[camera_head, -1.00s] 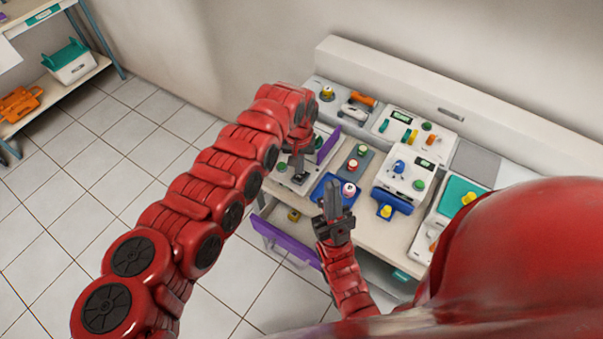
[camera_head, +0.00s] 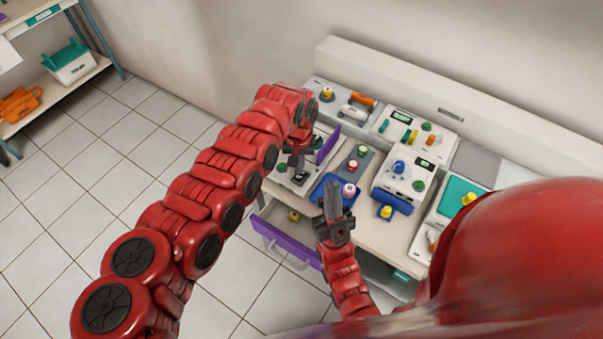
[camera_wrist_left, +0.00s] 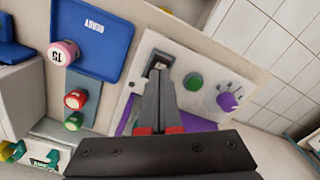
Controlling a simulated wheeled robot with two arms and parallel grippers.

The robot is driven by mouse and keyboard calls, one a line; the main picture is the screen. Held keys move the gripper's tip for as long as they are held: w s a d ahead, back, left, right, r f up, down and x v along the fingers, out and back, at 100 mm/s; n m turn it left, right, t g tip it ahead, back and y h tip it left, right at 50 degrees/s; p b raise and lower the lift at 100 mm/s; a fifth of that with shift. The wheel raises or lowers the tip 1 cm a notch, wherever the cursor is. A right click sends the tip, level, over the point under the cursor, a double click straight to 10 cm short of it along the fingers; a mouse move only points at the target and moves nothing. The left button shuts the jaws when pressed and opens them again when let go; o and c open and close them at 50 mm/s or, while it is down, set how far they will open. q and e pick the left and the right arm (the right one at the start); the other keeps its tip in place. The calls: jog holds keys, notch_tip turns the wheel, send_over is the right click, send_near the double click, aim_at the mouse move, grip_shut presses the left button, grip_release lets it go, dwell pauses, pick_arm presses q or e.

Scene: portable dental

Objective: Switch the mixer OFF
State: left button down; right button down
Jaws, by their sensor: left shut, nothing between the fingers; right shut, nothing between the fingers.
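In the head view the left gripper (camera_head: 296,163) is just above the unit. My right gripper (camera_head: 332,188) is shut and empty, in front of the blue tray.
A blue tray (camera_wrist_left: 88,40) with a pink-topped cap lies beside the mixer. A grey strip with red and green caps (camera_wrist_left: 75,98) is next to it. A purple upright panel (camera_head: 328,146) stands by the mixer. An open drawer with purple front (camera_head: 286,246) juts out below.

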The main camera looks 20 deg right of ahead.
aim_at(299, 177)
pick_arm(q)
jog(key=shift+f+b, duration=1.05)
jog(key=shift+f, duration=0.25)
dwell(1.0)
jog(key=shift+s+r, duration=0.1)
jog(key=shift+r+p, duration=0.85)
jog(key=shift+r, duration=0.1)
jog(key=shift+r+p, duration=1.4)
jog(key=shift+r, duration=1.1)
jog(key=shift+f, duration=0.1)
